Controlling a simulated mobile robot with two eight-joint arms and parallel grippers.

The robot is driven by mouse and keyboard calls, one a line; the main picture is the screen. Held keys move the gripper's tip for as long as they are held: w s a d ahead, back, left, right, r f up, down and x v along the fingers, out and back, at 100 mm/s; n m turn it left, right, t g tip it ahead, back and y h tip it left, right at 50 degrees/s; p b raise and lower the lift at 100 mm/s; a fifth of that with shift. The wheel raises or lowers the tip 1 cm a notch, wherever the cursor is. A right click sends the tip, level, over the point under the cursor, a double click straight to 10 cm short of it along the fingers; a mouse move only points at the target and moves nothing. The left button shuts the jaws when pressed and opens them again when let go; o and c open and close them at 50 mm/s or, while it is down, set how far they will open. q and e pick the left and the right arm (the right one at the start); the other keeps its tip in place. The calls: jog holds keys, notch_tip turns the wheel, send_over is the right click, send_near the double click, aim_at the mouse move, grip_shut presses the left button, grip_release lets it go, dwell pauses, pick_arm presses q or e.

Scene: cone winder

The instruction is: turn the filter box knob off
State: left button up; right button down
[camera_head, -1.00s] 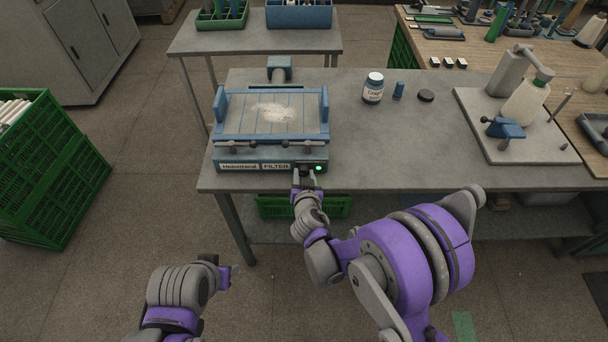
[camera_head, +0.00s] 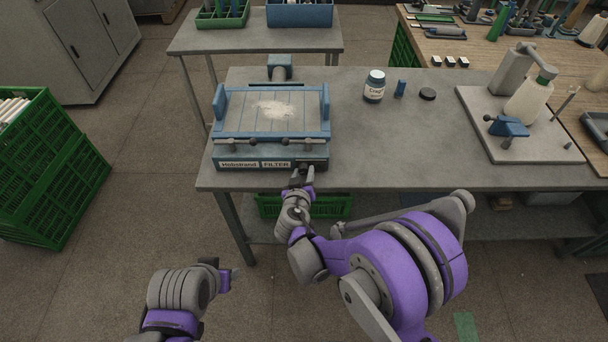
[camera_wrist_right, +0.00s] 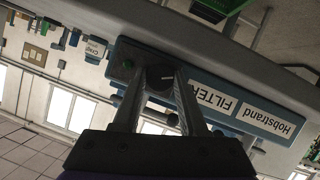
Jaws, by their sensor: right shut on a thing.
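The blue-grey filter box (camera_head: 225,153) sits at the front left edge of the grey table, with Hobstrand and FILTER labels on its front. Its lamp at the right end is dark. My right gripper (camera_head: 303,174) is at the right end of the box front. In the wrist view the dark knob (camera_wrist_right: 159,80) with a pale mark lies between the fingers of my right gripper (camera_wrist_right: 162,76), shut on it. The head view hides the knob behind the fingers. My left gripper (camera_head: 234,273) hangs low in front of the table; its fingers are too small to read.
A white powder patch (camera_head: 274,110) lies on the box top. A labelled jar (camera_head: 374,87), a small blue item (camera_head: 400,88) and a black disc (camera_head: 428,94) stand to the right. A fixture plate (camera_head: 480,130) is further right. Table between is clear.

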jog(key=n+h+b, duration=0.2)
jog(key=n, duration=0.1)
jog(key=n+h+b, duration=0.1)
jog(key=shift+a+f+n+t+b, duration=0.2)
jog(key=shift+f+n+t+b, duration=0.1)
jog(key=shift+t, duration=0.1)
jog(key=n+h+b, duration=0.1)
jog(key=n+b, duration=0.1)
jog(key=shift+n+t, duration=0.3)
jog(key=shift+t, duration=0.1)
jog(key=shift+n+t+h+b, duration=0.4)
jog(key=shift+n+b, duration=0.45)
jog(key=shift+n, duration=0.25)
jog(key=shift+c, duration=2.2)
grip_release()
